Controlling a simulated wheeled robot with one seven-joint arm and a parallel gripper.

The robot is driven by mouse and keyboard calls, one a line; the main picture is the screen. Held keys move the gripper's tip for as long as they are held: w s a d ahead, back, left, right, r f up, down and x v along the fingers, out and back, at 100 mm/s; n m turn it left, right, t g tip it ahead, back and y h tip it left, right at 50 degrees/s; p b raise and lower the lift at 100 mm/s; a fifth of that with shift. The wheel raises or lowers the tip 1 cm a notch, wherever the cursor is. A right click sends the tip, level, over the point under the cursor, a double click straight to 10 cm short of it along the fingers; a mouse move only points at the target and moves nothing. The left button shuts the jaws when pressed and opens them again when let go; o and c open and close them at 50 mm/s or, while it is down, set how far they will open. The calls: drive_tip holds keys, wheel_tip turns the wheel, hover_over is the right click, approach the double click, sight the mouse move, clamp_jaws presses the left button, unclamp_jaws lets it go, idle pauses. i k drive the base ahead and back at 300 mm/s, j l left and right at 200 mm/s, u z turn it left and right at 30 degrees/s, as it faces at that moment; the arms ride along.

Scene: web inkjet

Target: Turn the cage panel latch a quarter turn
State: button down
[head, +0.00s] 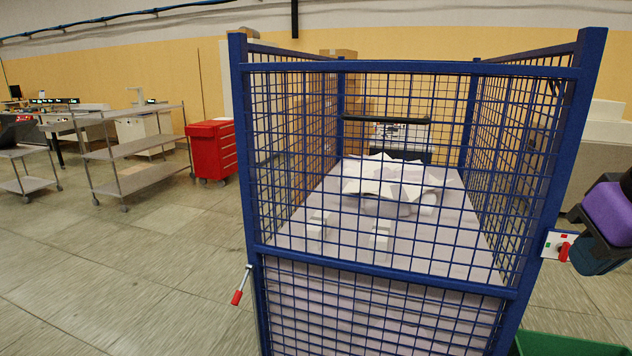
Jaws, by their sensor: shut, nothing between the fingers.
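A small white plate (551,241) with green and red marks sits on the right post of the blue cage. A red latch knob (565,250) stands out from it, its exact angle too small to tell. My gripper (590,264), dark with a purple part of my arm behind it, is at the right edge, just right of the knob. It is shut and empty. Its fingertips are hard to make out, and I cannot tell whether they touch the knob. The cage's mesh front panel (385,266) stands upright and closed.
A metal lever with a red grip (238,297) sticks out at the cage's left post. White paper pieces (385,190) lie inside the cage. A green bin (565,345) stands at the lower right. A red drawer cabinet (211,150) and grey carts are farther left.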

sight(562, 248)
drive_tip(key=z, duration=0.85)
